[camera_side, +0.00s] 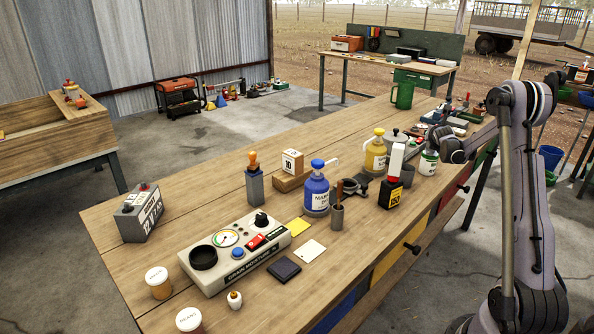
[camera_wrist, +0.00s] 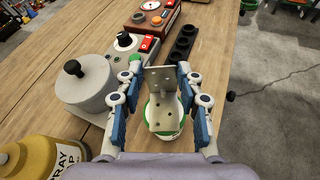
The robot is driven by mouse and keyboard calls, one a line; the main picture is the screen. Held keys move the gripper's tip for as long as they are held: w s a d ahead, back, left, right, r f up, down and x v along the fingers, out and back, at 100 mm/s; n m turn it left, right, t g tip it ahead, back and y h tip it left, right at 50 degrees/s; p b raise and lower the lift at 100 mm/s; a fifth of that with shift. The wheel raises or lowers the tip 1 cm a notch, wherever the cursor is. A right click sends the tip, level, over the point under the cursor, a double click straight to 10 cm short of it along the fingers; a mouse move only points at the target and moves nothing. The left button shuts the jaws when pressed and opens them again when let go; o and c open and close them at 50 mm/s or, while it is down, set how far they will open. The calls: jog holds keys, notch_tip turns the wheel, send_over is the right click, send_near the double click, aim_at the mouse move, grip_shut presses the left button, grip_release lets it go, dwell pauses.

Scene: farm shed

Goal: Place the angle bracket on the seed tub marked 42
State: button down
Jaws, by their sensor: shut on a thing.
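The angle bracket (camera_wrist: 160,82) is a pale metal plate with holes, bent in an L. My gripper (camera_wrist: 156,88) is shut on it, with blue finger pads on its left and right sides. A white tub with a green rim (camera_wrist: 168,131) shows below and behind the bracket in the wrist view. In the side view the white tub with green (camera_side: 428,163) stands on the bench, close under my gripper (camera_side: 436,142). I cannot read its number or tell whether the bracket touches it. The bracket is not clear in the side view.
A grey lidded pot (camera_wrist: 82,85) and a yellow spray bottle (camera_wrist: 42,158) stand left of my gripper in the wrist view. Devices with knobs (camera_wrist: 135,50) and a black holed block (camera_wrist: 183,45) lie beyond. The bench edge is close on the right.

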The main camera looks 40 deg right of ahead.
jog(key=shift+f, duration=0.1)
jog(key=c, duration=0.8)
grip_release()
jog(key=shift+c, duration=0.2)
jog(key=shift+r, duration=0.2)
jog(key=v, duration=1.2)
jog(key=shift+w, duration=0.1)
